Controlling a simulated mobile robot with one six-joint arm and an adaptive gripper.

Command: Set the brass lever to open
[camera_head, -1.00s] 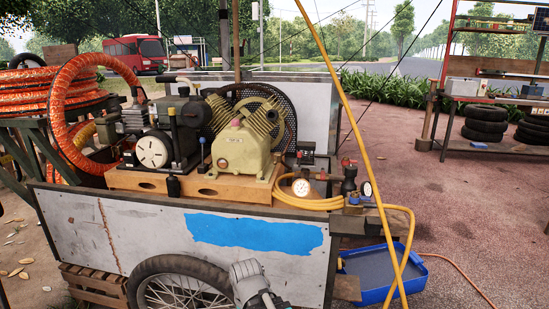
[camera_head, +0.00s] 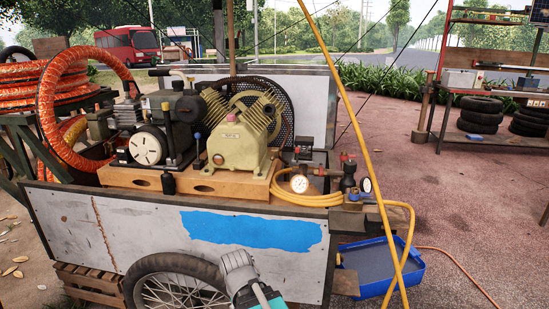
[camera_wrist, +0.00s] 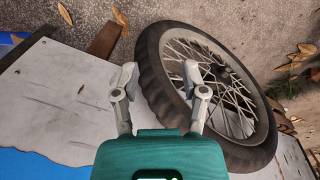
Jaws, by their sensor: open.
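The compressor cart (camera_head: 70,220) stands ahead with a cream compressor (camera_head: 237,147) on a wooden base. At the cart's right end are a white-faced gauge (camera_head: 299,183), a dark upright fitting with a small red handle (camera_head: 348,158), and a second gauge (camera_head: 366,185). I cannot make out for certain which part is the brass lever, or its position. My gripper (camera_wrist: 159,74) is open and empty in the wrist view, its grey fingers apart over the cart's side and wheel. In the head view it is low in front of the cart, below and left of the fittings.
A spoked wheel (camera_head: 178,287) is on the cart's near side. A yellow hose (camera_head: 409,240) loops down at the right, near a slanting yellow pole (camera_head: 352,110) and a blue tray (camera_head: 375,265). Orange hose (camera_head: 45,85) is coiled at left. Open paving (camera_head: 475,200) lies at right.

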